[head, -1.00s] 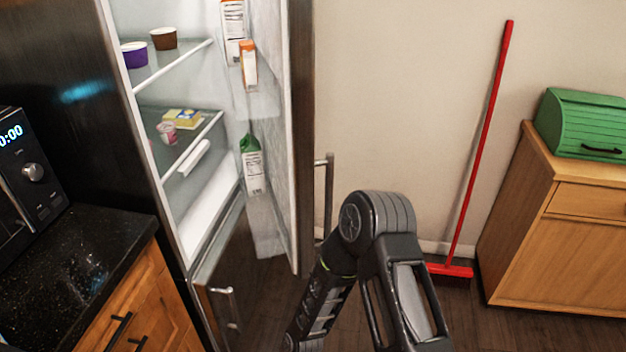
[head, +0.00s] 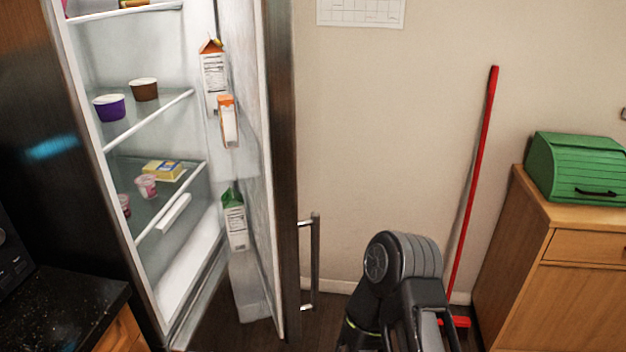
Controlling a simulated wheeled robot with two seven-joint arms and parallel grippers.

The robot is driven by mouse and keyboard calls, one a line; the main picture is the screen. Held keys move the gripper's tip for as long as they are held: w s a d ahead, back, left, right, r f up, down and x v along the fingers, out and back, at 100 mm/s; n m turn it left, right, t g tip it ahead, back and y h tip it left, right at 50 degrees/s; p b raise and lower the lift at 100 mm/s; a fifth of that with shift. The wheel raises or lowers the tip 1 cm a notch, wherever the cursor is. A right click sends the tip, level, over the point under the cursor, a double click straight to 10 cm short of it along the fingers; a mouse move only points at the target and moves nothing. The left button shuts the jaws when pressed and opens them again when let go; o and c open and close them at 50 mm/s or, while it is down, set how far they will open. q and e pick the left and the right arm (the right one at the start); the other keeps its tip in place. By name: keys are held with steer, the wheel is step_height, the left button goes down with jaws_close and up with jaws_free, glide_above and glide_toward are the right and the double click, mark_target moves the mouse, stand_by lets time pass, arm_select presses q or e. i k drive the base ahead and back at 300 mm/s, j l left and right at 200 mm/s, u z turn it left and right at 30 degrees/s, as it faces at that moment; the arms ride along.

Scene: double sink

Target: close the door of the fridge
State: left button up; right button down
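The fridge (head: 170,290) stands at the left with its door (head: 280,170) wide open, swung out toward me. The door is seen nearly edge-on, with its inner shelves facing left and a vertical metal handle (head: 316,262) on its right side. Cartons stand in the door shelves, and tubs sit on the glass shelves inside. One of my arms is in view at the bottom, to the right of the door handle and apart from it in the picture. Its gripper is out of frame. My other gripper is not in view either.
A black counter (head: 70,305) stands at the lower left, beside the fridge. A red broom (head: 472,190) leans on the wall behind my arm. A wooden cabinet (head: 570,300) with a green bread box (head: 580,168) stands at the right. Some dark floor shows below the door.

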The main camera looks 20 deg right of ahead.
mark_target(257, 37)
steer(key=i+l+z, duration=0.45)
steer(key=i, duration=0.4)
steer(key=l, duration=0.05)
